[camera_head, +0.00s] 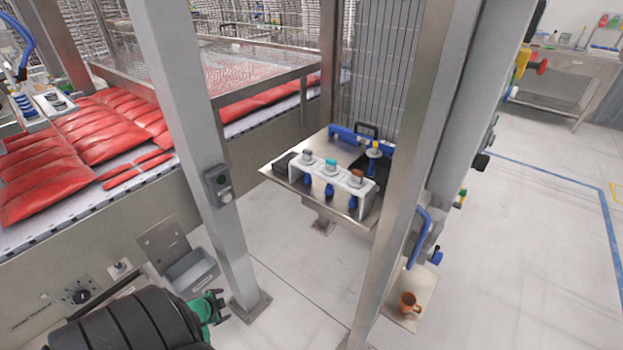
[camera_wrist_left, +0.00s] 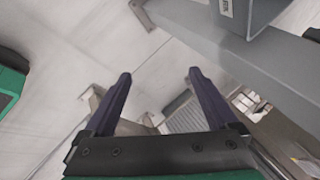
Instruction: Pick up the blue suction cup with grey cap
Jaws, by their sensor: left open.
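Blue suction cups hang in a white rack (camera_head: 368,197) on a small steel table (camera_head: 281,166). The one with the grey cap (camera_head: 307,156) is at the rack's left end; its blue lower part is small and partly hidden by the rack. No suction cup shows in that view. My right gripper is not in view.
Teal-capped (camera_head: 330,164) and brown-capped (camera_head: 356,176) cups share the rack. A yellow-capped piece (camera_head: 374,149) stands behind it. A grey post (camera_head: 190,120) and a steel post (camera_head: 408,150) flank the table. A conveyor with red bags (camera_head: 60,160) is at left.

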